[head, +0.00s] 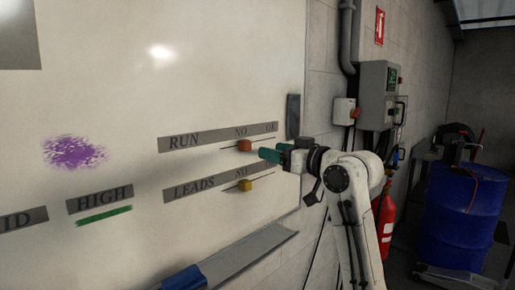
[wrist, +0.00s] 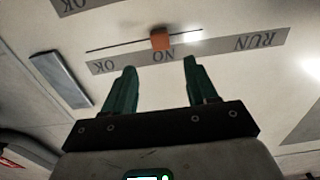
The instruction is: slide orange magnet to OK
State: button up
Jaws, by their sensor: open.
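The orange magnet (head: 244,146) sits on the thin line under NO on the RUN strip (head: 180,142) of the whiteboard. In the head view, OK (head: 270,127) is at the strip's right end. My gripper (head: 270,152) is just right of the magnet, its green fingers pointing toward the board. In the wrist view, where lettering is upside down, the magnet (wrist: 160,38) lies beyond and between the open fingertips (wrist: 159,64), apart from them. There, OK (wrist: 103,66) is to the left of NO.
A yellow magnet (head: 244,185) is on the LEADS row below. A dark upright bar (head: 292,117) is at the board's right edge. A tray with a blue item (head: 185,279) runs below. A control box (head: 379,95), red extinguisher (head: 386,225) and blue drum (head: 463,210) stand right.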

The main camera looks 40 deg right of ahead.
aim_at(248, 145)
jog(key=w+p, duration=0.1)
jog(key=w, duration=0.4)
jog(key=w+p, duration=0.1)
jog(key=w, duration=0.4)
jog(key=shift+a+f+p, duration=0.1)
jog(key=shift+a+p, duration=0.1)
jog(key=shift+p, duration=0.1)
grip_shut()
